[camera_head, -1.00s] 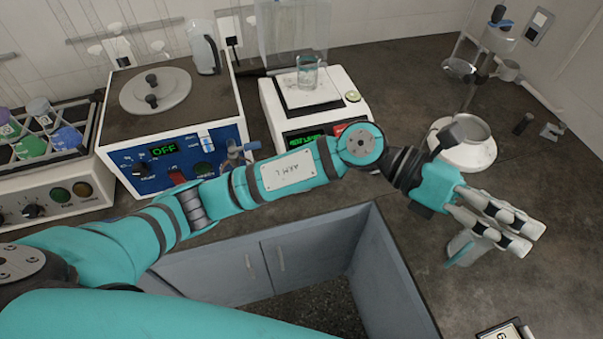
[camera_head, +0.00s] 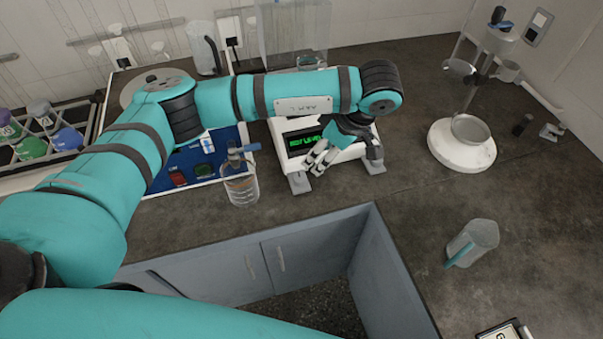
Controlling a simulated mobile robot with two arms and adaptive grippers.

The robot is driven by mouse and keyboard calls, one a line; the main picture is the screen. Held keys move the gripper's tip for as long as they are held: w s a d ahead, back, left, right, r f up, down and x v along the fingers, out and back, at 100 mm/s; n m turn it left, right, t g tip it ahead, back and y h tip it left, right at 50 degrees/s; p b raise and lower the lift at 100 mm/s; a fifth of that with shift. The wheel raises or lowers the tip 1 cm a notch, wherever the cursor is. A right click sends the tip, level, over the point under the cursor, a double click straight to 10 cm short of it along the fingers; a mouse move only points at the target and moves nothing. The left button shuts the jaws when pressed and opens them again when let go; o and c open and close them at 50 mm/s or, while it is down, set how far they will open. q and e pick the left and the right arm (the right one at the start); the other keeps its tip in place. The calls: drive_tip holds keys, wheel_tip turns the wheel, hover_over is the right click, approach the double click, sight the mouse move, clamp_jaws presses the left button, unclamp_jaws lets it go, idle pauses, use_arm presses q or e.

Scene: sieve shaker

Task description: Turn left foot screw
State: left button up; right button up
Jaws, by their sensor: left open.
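The white balance (camera_head: 352,154) stands on the dark bench, its green display (camera_head: 304,139) reading what looks like "NOT LEVEL". A grey left foot (camera_head: 298,183) sticks out at its front left corner, and a grey right foot (camera_head: 375,166) at its front right. My left gripper (camera_head: 345,158) is open in front of the balance, pointing down. Its pale fingers are close to the left foot, to its right; I cannot tell if they touch anything. My left arm hides the balance's pan and most of its top. My right gripper is not in view.
The bench between is clear.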

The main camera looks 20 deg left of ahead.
sight(300, 177)
use_arm(q)
drive_tip(key=p+x, duration=0.2)
drive_tip(key=x, duration=1)
drive_tip(key=shift+a+f, duration=0.1)
drive_tip(key=shift+f, duration=0.3)
clamp_jaws()
